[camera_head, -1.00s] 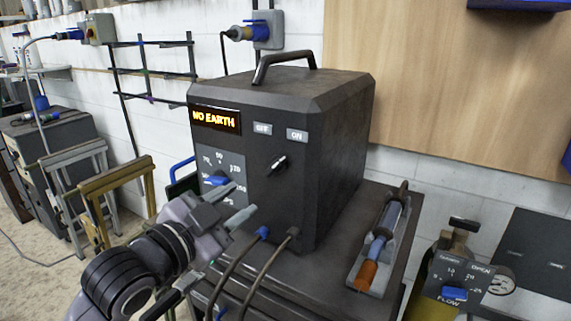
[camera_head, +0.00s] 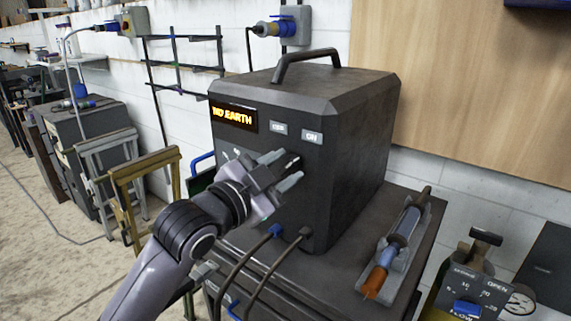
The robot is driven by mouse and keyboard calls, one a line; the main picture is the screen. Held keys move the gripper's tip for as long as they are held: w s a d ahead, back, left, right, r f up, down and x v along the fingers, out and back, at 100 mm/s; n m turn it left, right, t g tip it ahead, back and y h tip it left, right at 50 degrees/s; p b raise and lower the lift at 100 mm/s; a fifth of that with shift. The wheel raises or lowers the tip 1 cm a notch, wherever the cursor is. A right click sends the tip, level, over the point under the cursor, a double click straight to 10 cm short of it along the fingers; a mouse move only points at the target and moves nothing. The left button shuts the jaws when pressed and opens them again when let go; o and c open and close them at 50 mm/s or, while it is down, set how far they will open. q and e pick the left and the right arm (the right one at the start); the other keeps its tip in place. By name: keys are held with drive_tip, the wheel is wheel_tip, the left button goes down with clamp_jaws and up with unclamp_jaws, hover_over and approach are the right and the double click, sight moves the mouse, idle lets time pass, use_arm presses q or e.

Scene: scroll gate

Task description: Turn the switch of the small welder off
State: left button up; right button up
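The welder (camera_head: 355,140) is a dark box with a top handle, standing on a dark cabinet. Its front carries a lit orange "NO EARTH" display (camera_head: 233,117), an OFF label (camera_head: 278,128) and an ON label (camera_head: 312,137). The black switch (camera_head: 293,163) sits below the labels and is partly hidden by my fingers, so its pointing direction is unclear. My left gripper (camera_head: 292,167) is open at the front panel, with one finger above-left of the switch and the other below-right. I cannot tell whether they touch it. My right gripper is not in view.
Cables plug into the panel's lower edge, by a blue plug (camera_head: 276,230). A torch-like tool in a holder (camera_head: 398,240) lies on the cabinet at right. A flow gauge (camera_head: 468,298) is at lower right. Metal trestles (camera_head: 150,190) stand at left.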

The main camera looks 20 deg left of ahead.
use_arm(q)
drive_tip(key=shift+w+d, duration=0.2)
drive_tip(key=shift+w, duration=0.35)
clamp_jaws()
